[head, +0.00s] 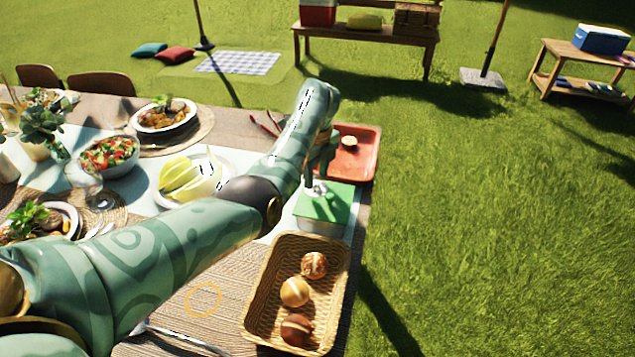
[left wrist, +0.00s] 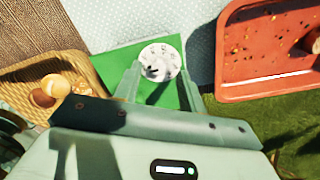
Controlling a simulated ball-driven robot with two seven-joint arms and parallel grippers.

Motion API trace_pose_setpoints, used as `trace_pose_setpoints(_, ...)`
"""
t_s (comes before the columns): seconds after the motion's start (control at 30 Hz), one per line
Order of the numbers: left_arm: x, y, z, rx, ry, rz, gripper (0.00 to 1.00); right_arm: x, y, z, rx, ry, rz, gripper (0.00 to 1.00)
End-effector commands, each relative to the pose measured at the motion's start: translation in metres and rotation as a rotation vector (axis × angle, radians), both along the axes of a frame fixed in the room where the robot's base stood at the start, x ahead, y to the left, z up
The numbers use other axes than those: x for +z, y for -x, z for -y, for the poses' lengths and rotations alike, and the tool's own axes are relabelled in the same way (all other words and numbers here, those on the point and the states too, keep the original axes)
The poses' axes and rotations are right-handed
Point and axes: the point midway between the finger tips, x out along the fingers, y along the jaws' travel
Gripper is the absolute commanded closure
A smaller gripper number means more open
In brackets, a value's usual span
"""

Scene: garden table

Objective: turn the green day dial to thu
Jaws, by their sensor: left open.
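The green day dial is a green-topped box (head: 335,203) near the table's right edge, between the bread basket and the red tray. In the left wrist view its green face (left wrist: 112,62) carries a round white disc (left wrist: 160,57) with small dark marks that are too blurred to read. My left gripper (head: 318,187) points down over the box in the head view. In the left wrist view its two fingers (left wrist: 159,72) are apart, one on each side of the disc. I cannot tell whether they touch it. My right gripper is not in view.
A wicker basket (head: 255,297) with bread rolls stands in front of the box. A red tray (head: 368,165) lies behind it. Plates, a salad bowl (head: 108,156) and a plant fill the table's left side. Grass lies beyond the right edge.

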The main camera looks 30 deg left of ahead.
Motion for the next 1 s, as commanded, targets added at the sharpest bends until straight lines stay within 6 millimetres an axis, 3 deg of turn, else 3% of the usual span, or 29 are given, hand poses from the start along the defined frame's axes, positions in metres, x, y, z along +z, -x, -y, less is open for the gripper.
trace_pose_setpoints(0.13, -0.0151, 0.0005, -0.0006, 0.001, 0.0, -0.001, 0.59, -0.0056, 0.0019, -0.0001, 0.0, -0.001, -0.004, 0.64)
trace_pose_setpoints(0.43, -0.0162, 0.0005, -0.0003, 0.001, 0.0, 0.001, 0.59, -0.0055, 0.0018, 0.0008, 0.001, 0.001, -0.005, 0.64)
trace_pose_setpoints(0.47, -0.0162, 0.0005, -0.0002, 0.001, 0.0, 0.001, 0.62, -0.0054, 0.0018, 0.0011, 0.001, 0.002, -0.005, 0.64)
trace_pose_setpoints(0.6, -0.0161, 0.0005, -0.0002, 0.001, 0.0, 0.0, 1.0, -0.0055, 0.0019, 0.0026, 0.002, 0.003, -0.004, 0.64)
trace_pose_setpoints(1.0, -0.0158, 0.0005, 0.0004, -0.045, 0.0, 0.0, 1.0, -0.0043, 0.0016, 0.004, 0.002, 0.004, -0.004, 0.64)
